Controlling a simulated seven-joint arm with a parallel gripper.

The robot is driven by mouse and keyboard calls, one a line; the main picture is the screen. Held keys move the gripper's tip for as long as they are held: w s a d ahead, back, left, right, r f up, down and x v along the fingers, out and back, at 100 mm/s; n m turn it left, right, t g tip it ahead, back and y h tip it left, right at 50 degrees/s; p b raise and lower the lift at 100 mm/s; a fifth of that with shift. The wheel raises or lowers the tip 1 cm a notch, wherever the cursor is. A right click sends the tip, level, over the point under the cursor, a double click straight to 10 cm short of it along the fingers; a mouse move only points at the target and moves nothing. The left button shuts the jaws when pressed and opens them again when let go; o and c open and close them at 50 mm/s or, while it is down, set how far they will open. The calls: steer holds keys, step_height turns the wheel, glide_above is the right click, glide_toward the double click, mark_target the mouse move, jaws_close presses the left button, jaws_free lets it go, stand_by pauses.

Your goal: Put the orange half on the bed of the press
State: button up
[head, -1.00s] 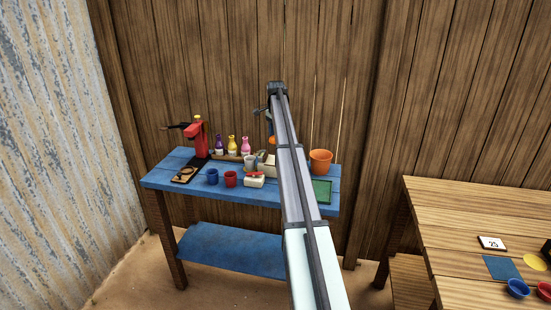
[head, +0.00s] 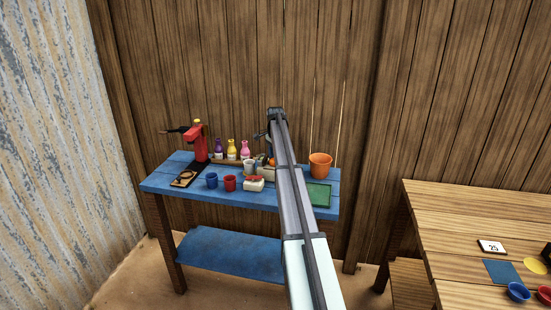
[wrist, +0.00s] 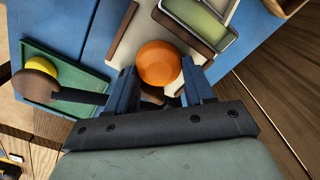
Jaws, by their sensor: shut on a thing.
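The orange half (wrist: 158,63) shows its rounded orange skin between the two blue fingers of my gripper (wrist: 161,90) in the wrist view. My gripper is shut on it; its cut face is not seen. In the head view a little of the orange half (head: 271,162) shows beside my arm, over the back of the blue table, and my arm hides most of the gripper. The red press (head: 197,145) stands at the left end of the table.
An orange bucket (head: 320,165) and green tray (head: 319,195) are at right. A dark, brown-ended bar (wrist: 75,95) passes near one finger.

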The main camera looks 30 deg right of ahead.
steer(key=shift+f, duration=0.15)
steer(key=o, duration=0.7)
step_height(320, 180, up, 12)
steer(key=shift+r, duration=0.2)
